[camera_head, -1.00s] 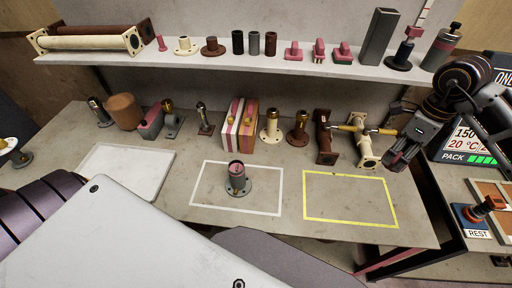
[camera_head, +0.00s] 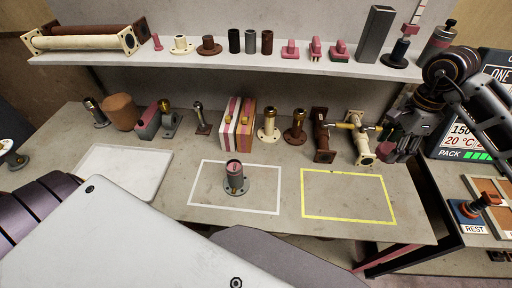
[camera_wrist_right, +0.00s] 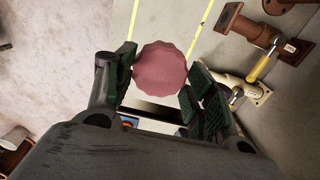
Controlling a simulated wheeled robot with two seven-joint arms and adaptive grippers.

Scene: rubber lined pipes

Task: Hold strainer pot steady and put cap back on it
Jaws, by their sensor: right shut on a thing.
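The strainer pot (camera_head: 235,180) is a dark grey upright cylinder on a round flange, with a pinkish inside at its open top. It stands in the white-outlined rectangle on the bench. My right gripper (camera_head: 392,150) is above the right end of the bench, well to the right of the pot. In the right wrist view, my right gripper (camera_wrist_right: 160,85) is shut on a pink round cap (camera_wrist_right: 160,68) with a scalloped rim. The cap is apart from the pot. My left gripper is out of view.
A yellow-outlined rectangle (camera_head: 348,197) is empty. Cream (camera_head: 361,140) and brown (camera_head: 322,135) flanged pipe pieces stand close to my right gripper. Several fittings line the back of the bench, below a loaded shelf (camera_head: 220,60). A white board (camera_head: 123,172) lies at left.

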